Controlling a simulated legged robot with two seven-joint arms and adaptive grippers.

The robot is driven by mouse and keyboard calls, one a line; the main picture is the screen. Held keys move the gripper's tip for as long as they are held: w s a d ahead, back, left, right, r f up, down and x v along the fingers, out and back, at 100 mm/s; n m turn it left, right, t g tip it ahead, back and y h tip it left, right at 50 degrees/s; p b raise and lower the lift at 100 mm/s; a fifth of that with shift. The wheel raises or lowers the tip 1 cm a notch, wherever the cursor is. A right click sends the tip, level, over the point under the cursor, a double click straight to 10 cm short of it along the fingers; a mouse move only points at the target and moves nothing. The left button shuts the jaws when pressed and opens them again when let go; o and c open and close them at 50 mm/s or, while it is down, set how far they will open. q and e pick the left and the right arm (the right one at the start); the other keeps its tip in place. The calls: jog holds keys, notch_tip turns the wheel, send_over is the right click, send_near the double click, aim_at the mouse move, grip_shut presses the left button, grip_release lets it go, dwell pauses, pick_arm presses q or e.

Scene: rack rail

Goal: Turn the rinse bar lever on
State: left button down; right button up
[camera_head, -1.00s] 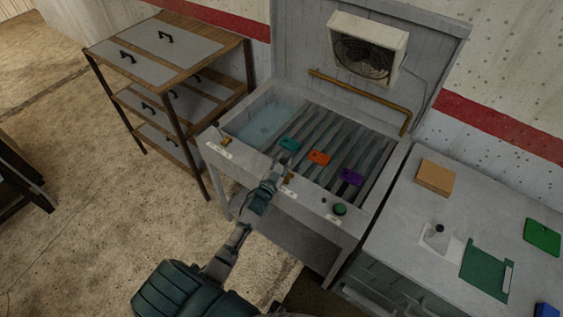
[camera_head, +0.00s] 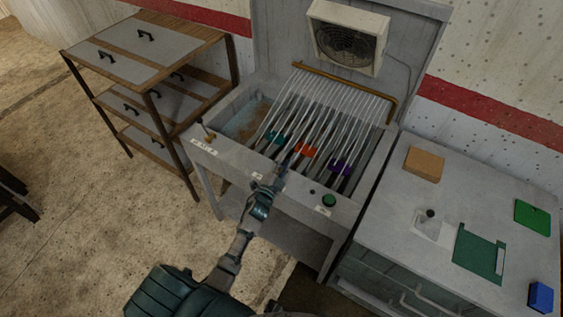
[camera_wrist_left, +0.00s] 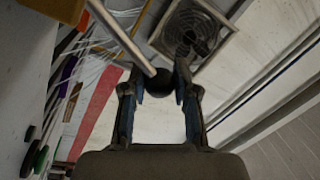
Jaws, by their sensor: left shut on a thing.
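My left gripper (camera_head: 284,168) is at the front panel of the wash station (camera_head: 232,165), over its middle part. In the left wrist view my left gripper (camera_wrist_left: 159,80) is shut on the dark round knob (camera_wrist_left: 157,84) of the rinse bar lever (camera_wrist_left: 125,40), a pale metal rod. In the head view the gripper and arm largely hide the lever. The brass rinse bar (camera_head: 340,82) runs along the back. Many pale water streams (camera_head: 318,110) fall from it over the slatted bed. My right gripper is not in view.
Teal (camera_head: 277,138), orange (camera_head: 306,150) and purple (camera_head: 341,167) pieces lie on the slats under the streams. Another lever (camera_head: 205,130) stands at the panel's left; a green button (camera_head: 329,200) is at right. A grey bench (camera_head: 390,225) stands right, a drawer cabinet (camera_head: 150,75) left.

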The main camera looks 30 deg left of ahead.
pick_arm(q)
jog(key=shift+d+f, duration=0.1)
dwell(0.3)
jog(key=c, duration=0.9)
grip_release()
jog(key=shift+o, duration=0.2)
jog(key=s+f, duration=0.1)
jog(key=s, duration=1.1)
jog(key=shift+d+f, duration=0.2)
jog(key=shift+f, duration=0.15)
jog(key=shift+w, duration=0.1)
